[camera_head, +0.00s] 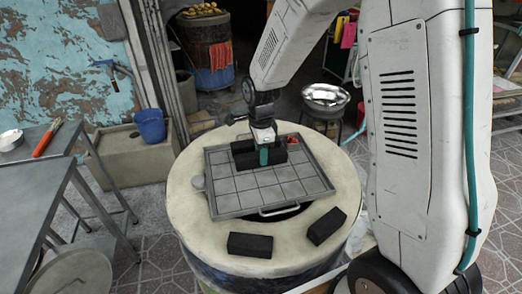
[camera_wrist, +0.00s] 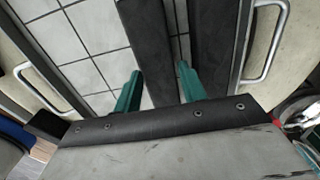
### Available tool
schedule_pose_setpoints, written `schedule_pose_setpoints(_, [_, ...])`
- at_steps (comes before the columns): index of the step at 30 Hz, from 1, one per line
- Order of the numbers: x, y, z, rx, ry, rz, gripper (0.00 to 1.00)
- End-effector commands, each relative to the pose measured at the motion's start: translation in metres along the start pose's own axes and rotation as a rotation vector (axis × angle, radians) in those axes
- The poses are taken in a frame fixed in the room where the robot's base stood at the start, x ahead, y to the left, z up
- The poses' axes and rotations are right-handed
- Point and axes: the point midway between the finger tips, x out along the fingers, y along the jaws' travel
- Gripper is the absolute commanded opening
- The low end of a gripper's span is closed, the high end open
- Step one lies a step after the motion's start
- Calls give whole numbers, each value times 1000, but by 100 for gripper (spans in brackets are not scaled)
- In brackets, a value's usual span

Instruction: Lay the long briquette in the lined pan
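The lined pan (camera_head: 222,208) is a square metal tray with light square tiles, lying on top of the barrel oven. My gripper (camera_head: 264,156) is down over the back part of the pan, at a dark block there (camera_head: 243,160). In the wrist view, two long dark briquettes lie nearly side by side with a narrow light gap between them. My green fingers (camera_wrist: 160,80) stand on either side of the left briquette (camera_wrist: 148,45); whether they press on it is unclear. The other briquette (camera_wrist: 215,45) is near the pan's wall.
Two shorter black briquettes (camera_head: 250,245) (camera_head: 326,226) lie on the pale oven rim (camera_head: 200,235) in front of the pan. Wire handles (camera_head: 285,209) stick out from the pan. A metal table (camera_head: 30,185) stands at left. The front tiles are bare.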

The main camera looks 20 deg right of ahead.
Motion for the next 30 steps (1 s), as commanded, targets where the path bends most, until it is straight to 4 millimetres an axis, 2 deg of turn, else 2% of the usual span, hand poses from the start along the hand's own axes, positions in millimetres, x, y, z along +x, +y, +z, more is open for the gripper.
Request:
schedule_pose_setpoints(9, [-1,0,0,0,0,-1,56])
schedule_pose_setpoints(13, [-9,-1,0,0,-1,-5,56])
schedule_pose_setpoints(17, [-31,-1,0,0,-1,-7,56])
schedule_pose_setpoints(24, [-83,-1,0,0,-1,-6,56])
schedule_pose_setpoints(30, [-114,-1,0,0,-1,-4,56])
